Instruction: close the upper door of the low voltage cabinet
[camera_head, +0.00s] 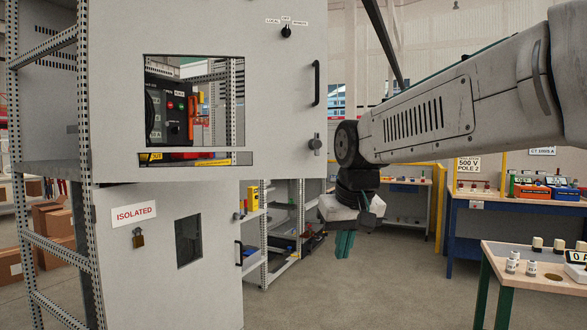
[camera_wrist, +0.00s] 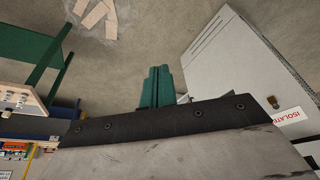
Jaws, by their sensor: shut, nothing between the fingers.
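The upper door (camera_head: 200,35) of the cabinet is a large light-grey panel with a rectangular window cut-out, a black selector knob, a vertical black handle (camera_head: 316,83) and a latch (camera_head: 315,144) near its right edge. Its left edge is by the perforated frame; how far it stands open is hard to tell. My gripper (camera_head: 345,244) hangs right of and below the door's latch edge, apart from it, teal fingers pointing down. The fingers (camera_wrist: 157,88) are together and empty in the wrist view.
The lower door (camera_head: 215,275) carries an ISOLATED label and padlock; it also shows in the wrist view (camera_wrist: 225,55). Shelving (camera_head: 290,235) stands behind. A blue bench (camera_head: 515,203) and a green-legged table (camera_head: 530,275) stand at right. Floor between is clear.

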